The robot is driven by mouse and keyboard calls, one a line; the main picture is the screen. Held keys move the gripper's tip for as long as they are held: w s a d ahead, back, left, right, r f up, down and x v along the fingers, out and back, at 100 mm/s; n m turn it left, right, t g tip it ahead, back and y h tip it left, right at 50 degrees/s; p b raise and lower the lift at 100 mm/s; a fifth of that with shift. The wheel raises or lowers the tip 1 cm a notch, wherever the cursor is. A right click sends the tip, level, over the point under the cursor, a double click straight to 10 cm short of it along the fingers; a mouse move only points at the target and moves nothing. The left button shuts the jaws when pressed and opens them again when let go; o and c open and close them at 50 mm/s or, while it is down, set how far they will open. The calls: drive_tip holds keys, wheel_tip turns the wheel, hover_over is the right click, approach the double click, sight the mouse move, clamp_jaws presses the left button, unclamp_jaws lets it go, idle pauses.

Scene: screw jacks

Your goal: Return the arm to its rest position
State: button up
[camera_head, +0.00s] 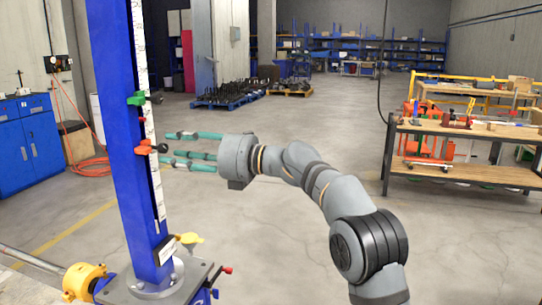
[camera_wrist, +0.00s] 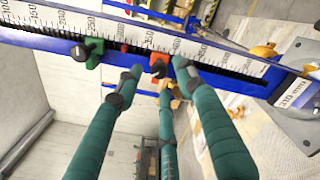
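My arm reaches left across the head view from the lower right. My gripper (camera_head: 174,149) has green fingers pointing left at the blue screw-jack column (camera_head: 125,140). The fingers are spread apart and hold nothing. In the wrist view my gripper (camera_wrist: 160,75) has its fingertips around and close to an orange clamp (camera_head: 146,147) with a black knob; the orange clamp also shows there (camera_wrist: 159,62). I cannot tell if any fingertip touches it. A green clamp (camera_head: 136,98) sits higher on the column, seen in the wrist view too (camera_wrist: 94,52).
A white ruler scale (camera_wrist: 120,30) runs along the column. The column stands on a grey base plate (camera_head: 195,280) with yellow and red knobs. A wooden workbench (camera_head: 465,130) stands at the right. Blue cabinets (camera_head: 28,140) are at the left. The floor between is clear.

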drive_tip(key=x, duration=0.2)
drive_tip(key=shift+w+a, duration=0.1)
drive_tip(key=shift+a, duration=0.25)
drive_tip(key=shift+d, duration=0.1)
